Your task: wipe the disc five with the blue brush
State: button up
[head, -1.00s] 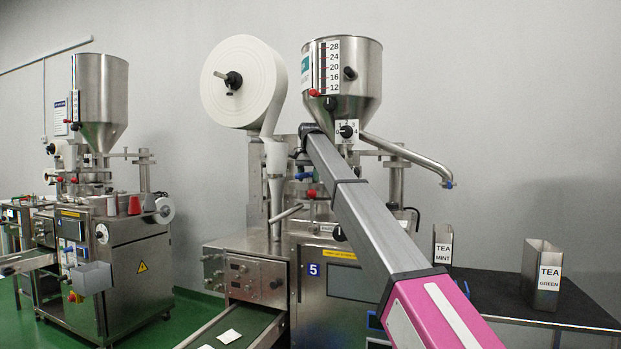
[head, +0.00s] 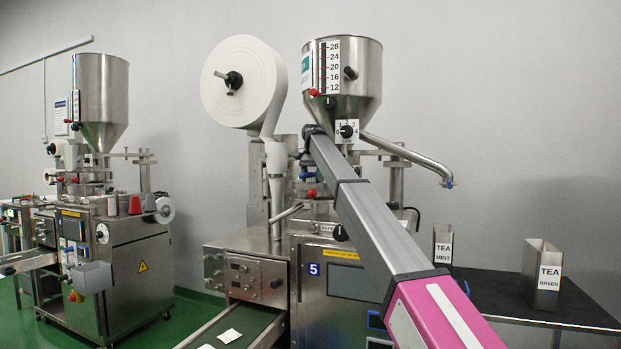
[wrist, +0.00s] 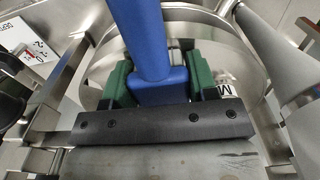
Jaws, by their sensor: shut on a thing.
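My gripper (wrist: 161,78) is shut on the blue brush (wrist: 148,38), with a green-padded finger on either side of its thick blue handle. The brush's bristles are hidden, so I cannot tell whether they touch anything. A round, shiny metal disc (wrist: 90,92) with a raised rim lies below the gripper in the wrist view, partly covered by the brush and fingers. In the head view, the machine with the blue "5" label (head: 313,269) stands in the middle. My arm crosses in front of it and hides the disc area, and my gripper does not show there.
Metal bars and a tube crowd the disc in the wrist view. Above the machine are a steel hopper (head: 343,70) and a white paper roll (head: 255,82). Tea tins (head: 541,272) stand on a dark table at right. Another machine (head: 120,270) stands at left.

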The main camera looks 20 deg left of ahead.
jog(key=shift+w+f, duration=0.1)
jog(key=shift+f, duration=0.05)
jog(key=shift+r, duration=1.5)
